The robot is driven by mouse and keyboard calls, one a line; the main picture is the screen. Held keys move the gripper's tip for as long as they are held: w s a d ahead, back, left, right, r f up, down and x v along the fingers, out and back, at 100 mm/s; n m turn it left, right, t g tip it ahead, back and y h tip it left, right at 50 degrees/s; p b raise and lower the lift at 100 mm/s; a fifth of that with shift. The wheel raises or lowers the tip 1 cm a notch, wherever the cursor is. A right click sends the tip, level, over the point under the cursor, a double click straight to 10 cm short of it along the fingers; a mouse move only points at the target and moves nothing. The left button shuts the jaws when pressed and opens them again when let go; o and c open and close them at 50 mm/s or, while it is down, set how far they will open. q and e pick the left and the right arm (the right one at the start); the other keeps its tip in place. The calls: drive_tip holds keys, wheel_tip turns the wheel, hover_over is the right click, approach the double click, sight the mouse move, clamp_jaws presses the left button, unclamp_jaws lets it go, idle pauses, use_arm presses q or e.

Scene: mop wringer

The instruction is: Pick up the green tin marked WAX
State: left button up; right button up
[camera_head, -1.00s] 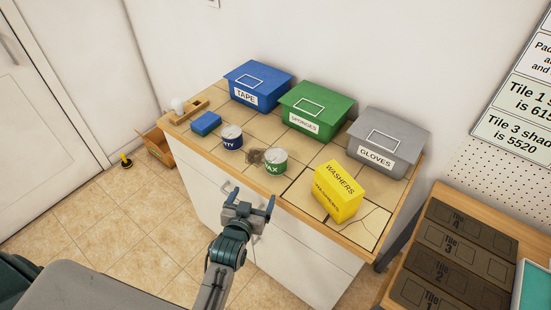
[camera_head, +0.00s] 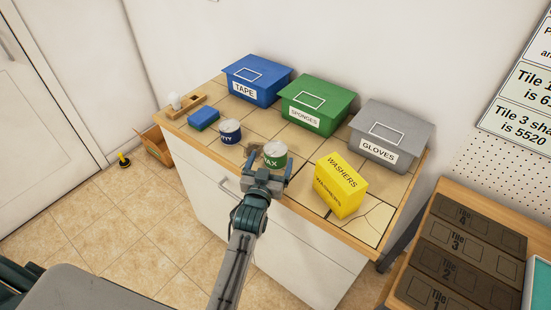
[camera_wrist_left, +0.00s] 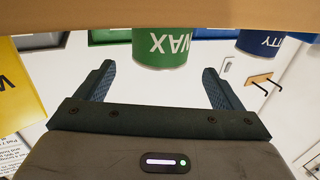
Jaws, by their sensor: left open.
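The green tin marked WAX (camera_head: 274,157), with a pale lid, stands upright on the tiled cabinet top near its front edge. In the left wrist view the tin (camera_wrist_left: 162,50) appears upside down, between and beyond my finger tips. My left gripper (camera_head: 268,166) is open and empty, at the front edge of the cabinet just in front of the tin. In the left wrist view its fingers (camera_wrist_left: 158,78) are spread wider than the tin, with a gap to it. In the head view the gripper hides the tin's lower part. My right gripper is not in view.
A blue-labelled PUTTY tin (camera_head: 229,131) stands left of the green tin, and a yellow WASHERS box (camera_head: 341,185) to its right. Blue TAPE (camera_head: 256,80), green SPONGES (camera_head: 317,105) and grey GLOVES (camera_head: 390,133) bins line the back. A blue block (camera_head: 203,118) lies at left.

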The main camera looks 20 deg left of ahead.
sight(273, 158)
use_arm(q)
drive_tip(key=w+b, duration=0.1)
drive_tip(key=w, duration=0.1)
drive_tip(key=w+f+b, duration=0.1)
drive_tip(key=w, duration=0.1)
drive_tip(key=shift+w+a+b, duration=0.1)
drive_tip(key=shift+w+b, duration=0.1)
drive_tip(key=shift+b, duration=0.15)
drive_tip(key=shift+w, duration=0.15)
drive_tip(key=shift+r, duration=0.15)
drive_tip(key=shift+c, duration=0.5)
drive_tip(key=c, duration=1.1)
